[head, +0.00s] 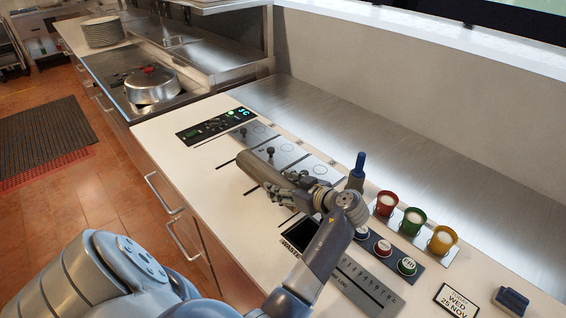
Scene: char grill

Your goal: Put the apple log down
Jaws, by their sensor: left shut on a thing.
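The apple log (259,169) is a grey-brown cylinder. It is in my left gripper (284,186), whose fingers are shut around its near end. The log points up and left over the pale counter, by the grey plates with outlined circles (282,154). I cannot tell whether its underside touches the counter. The gripper hides the log's near end. My right gripper is not in view.
A blue-handled tool (357,170) stands right of my gripper. A dark square marked WASTE (299,232) lies nearer. A lidded pot (151,88) sits at the back left.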

